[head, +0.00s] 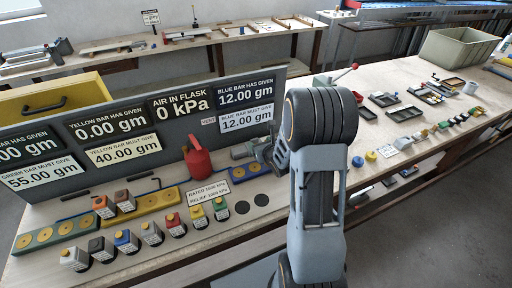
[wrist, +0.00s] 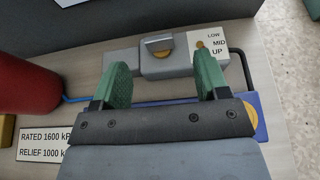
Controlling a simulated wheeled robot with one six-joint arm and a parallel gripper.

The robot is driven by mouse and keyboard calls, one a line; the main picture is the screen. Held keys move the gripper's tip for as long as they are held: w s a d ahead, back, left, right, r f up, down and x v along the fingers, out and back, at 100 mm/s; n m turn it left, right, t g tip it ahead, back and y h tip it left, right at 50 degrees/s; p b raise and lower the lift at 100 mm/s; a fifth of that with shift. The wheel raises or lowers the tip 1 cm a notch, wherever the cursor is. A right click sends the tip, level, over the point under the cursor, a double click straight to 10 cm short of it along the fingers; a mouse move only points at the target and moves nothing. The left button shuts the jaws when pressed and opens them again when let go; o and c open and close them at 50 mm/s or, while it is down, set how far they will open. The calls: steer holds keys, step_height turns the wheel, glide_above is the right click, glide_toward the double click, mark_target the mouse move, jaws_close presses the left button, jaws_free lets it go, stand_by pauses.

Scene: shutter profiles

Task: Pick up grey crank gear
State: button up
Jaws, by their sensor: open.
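My gripper (wrist: 160,82) is open, with green finger pads spread apart and nothing held between them. Beside the knob is a white LOW/MID/UP label (wrist: 208,46) with a small gold dot. I cannot tell whether any of these grey parts is the grey crank gear, and I cannot single that gear out elsewhere. In the head view my arm partly hides the gripper.
A red flask (head: 198,163) stands left of my gripper; it also shows in the wrist view (wrist: 25,85). A dark sign panel (head: 165,130) rises behind. Several coloured blocks line the bench front. The right bench holds black trays (head: 404,113) and a beige crate (head: 458,48).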

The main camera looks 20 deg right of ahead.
mark_target(255, 139)
steer(key=shift+p+x, duration=1.05)
steer(key=shift+x, duration=1.4)
steer(key=shift+a, duration=0.1)
jaws_close()
steer(key=shift+r, duration=0.1)
